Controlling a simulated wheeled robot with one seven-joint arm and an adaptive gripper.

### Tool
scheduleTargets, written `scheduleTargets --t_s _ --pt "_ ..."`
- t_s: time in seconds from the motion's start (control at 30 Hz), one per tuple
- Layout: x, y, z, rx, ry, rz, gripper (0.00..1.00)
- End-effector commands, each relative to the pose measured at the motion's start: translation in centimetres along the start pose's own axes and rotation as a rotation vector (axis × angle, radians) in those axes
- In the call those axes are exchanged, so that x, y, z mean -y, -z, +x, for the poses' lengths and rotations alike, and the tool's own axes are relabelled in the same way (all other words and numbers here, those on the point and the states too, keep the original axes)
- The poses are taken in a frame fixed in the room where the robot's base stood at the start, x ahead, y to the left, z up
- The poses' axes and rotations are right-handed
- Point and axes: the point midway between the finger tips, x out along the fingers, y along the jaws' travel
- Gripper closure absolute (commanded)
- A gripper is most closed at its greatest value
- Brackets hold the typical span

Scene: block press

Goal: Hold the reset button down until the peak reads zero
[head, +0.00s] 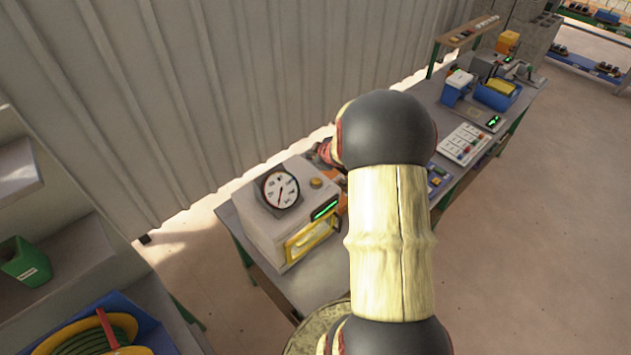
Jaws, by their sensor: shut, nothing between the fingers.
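The press (262,222) is a pale grey box on the bench left of my arm. A round white dial (281,189) with a dark rim and a needle stands on its top. A small amber button (316,183) sits on the top right of the dial; nothing visibly covers it. A green-lit display (325,209) is on the front, too small to read. Below it is a yellow-framed window (312,238). My arm crosses the view right of the press. My gripper cannot be made out; the arm hides the area behind it.
The bench (312,283) runs to the back right, with a white keypad panel (463,144), blue bins (497,95) and other equipment. A corrugated wall (240,90) stands behind. A green bin (25,262) and a blue crate (150,330) are at left. The floor at right is clear.

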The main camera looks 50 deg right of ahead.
Motion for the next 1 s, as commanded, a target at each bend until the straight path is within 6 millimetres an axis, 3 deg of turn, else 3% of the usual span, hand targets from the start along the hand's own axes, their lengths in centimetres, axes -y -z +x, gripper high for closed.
scheduleTargets --t_s 0.27,0.8,1.0 --pt "0.6 -0.7 0.9 0.000 -0.001 0.000 1.00" --pt "3.9 -4.0 5.4 0.001 0.000 0.000 1.00" --pt "4.5 -4.5 6.2 0.001 -0.001 0.001 1.00"
